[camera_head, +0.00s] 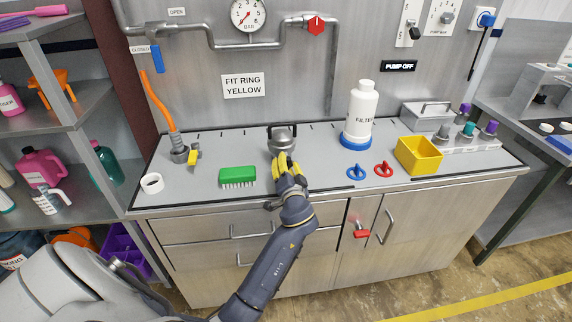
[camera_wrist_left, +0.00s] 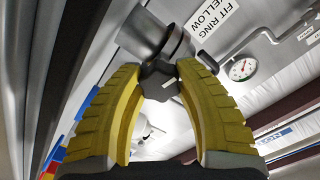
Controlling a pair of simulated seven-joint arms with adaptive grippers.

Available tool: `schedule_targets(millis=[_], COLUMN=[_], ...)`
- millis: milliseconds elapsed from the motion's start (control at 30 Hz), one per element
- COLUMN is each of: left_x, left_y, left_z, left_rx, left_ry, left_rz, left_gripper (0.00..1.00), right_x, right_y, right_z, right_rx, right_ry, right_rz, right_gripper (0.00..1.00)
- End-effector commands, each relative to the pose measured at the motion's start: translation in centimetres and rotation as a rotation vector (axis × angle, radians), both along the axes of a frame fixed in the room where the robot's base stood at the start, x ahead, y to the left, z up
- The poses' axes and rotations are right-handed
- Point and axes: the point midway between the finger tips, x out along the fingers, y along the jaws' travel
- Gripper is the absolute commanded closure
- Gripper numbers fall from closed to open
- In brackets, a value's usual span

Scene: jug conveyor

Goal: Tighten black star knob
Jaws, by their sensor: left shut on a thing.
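The black star knob (camera_wrist_left: 158,82) shows in the left wrist view between the yellow fingertips of my left gripper (camera_wrist_left: 157,88). The fingers are shut on it from both sides. The knob is on the front of a grey metal cylindrical fitting (camera_wrist_left: 143,34) with a dark ring. In the head view the fitting (camera_head: 281,138) stands on the counter at the middle, and my left gripper (camera_head: 285,163) is at its front side. The knob is hidden behind the fingers there. My right gripper is not in view.
On the counter (camera_head: 325,150), a green brush (camera_head: 237,174) lies left of my gripper, with a white tape roll (camera_head: 152,183) farther left. A white filter bottle (camera_head: 361,112), blue ring (camera_head: 356,172), red ring (camera_head: 383,169) and yellow bin (camera_head: 419,156) are to the right.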

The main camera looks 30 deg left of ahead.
Motion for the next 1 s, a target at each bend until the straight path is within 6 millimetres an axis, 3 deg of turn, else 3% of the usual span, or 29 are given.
schedule_targets(millis=[1000], left_x=[0.04], left_y=[-0.01], left_z=[0.02], left_rx=[0.735], left_ry=[0.620], left_rz=[-0.001], left_gripper=[0.95], right_x=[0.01], right_y=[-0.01], right_z=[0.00], right_rx=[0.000], right_ry=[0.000], right_rz=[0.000], right_gripper=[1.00])
